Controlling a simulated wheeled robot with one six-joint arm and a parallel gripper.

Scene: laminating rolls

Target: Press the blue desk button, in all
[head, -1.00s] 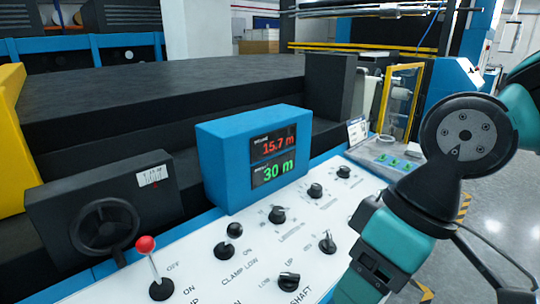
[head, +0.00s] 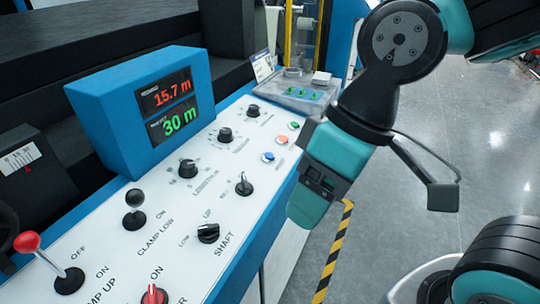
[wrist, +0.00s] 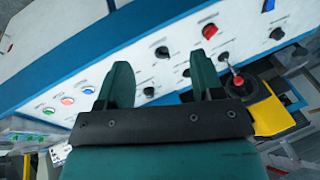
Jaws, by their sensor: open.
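The blue button (head: 268,156) is a small round cap on the white sloped panel, near its right edge. It is the nearest of a row with a red button (head: 281,139) and a green button (head: 294,125). In the wrist view the blue button (wrist: 88,90) shows just left of my gripper (wrist: 162,78), apart from the left finger. My gripper is open and empty, its two teal fingers spread over the panel. In the head view my arm hangs right of the panel, and the fingers cannot be made out there.
The white panel (head: 125,262) carries several black knobs, a red-ball lever (head: 27,242) and a black-ball lever (head: 135,198). A blue display box (head: 112,118) reads 15.7 m and 30 m. A tray with green buttons (head: 302,94) sits at the far end. Grey floor (head: 430,125) is open at right.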

